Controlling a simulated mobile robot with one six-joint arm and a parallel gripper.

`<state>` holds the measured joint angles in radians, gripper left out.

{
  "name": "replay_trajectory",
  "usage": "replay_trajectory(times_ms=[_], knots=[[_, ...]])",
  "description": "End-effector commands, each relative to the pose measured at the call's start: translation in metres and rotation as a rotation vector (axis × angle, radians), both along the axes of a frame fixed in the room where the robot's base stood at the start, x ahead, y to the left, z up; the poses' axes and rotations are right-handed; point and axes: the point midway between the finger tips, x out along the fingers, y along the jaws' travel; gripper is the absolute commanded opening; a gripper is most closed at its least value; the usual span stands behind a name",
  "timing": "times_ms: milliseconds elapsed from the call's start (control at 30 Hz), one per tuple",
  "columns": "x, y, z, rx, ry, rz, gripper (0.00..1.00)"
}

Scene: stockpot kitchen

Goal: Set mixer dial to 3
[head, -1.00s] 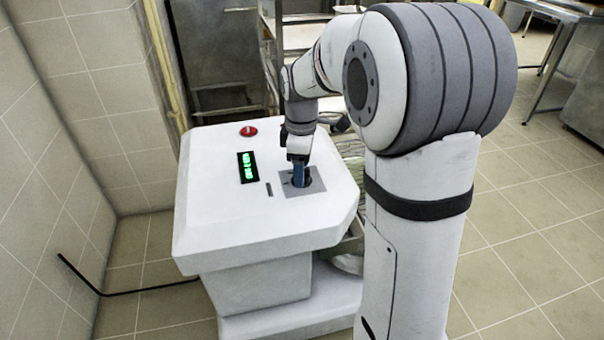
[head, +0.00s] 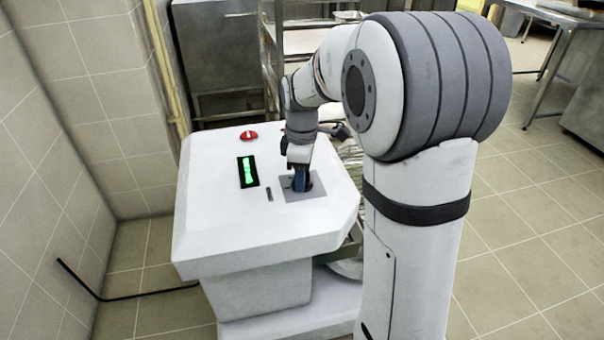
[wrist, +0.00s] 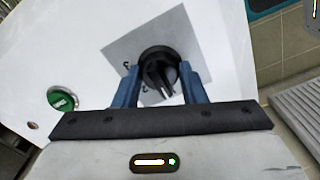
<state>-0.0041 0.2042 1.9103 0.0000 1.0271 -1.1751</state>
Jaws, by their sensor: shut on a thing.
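The mixer dial (wrist: 160,72) is a round black knob with a raised grip and a light pointer mark, set on a grey square plate (wrist: 125,45) in the wrist view. Dark marks show on the plate left of the knob, too small to read. My gripper (wrist: 161,82) is shut on the dial, one blue finger on each side. In the head view my gripper (head: 300,182) points down at the grey plate (head: 318,193) on the white mixer housing (head: 240,215) and hides most of the dial.
A green lit display (head: 248,171) and a red button (head: 249,136) sit on the housing top, left of the plate. A green round button (wrist: 61,98) shows in the wrist view. A tiled wall (head: 50,130) stands at the left. A metal rack stands behind.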

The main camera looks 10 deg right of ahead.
Motion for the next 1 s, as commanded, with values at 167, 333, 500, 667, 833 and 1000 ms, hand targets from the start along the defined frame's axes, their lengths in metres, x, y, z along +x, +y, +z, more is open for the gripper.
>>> replay_trajectory(times_ms=[167,333,500,667,833,1000], knots=[[-0.0001,-0.0007,0.0008,0.000,0.000,-0.017,0.15],[-0.0001,-0.0008,0.0020,-0.001,0.001,-0.074,0.15],[-0.0002,-0.0008,0.0030,0.000,0.002,-0.186,0.15],[-0.0002,-0.0008,0.0038,-0.001,0.001,-0.327,0.15],[-0.0002,-0.0007,0.0033,-0.001,0.001,-0.489,0.15],[-0.0002,-0.0006,0.0031,-0.001,0.001,-0.651,0.15]])
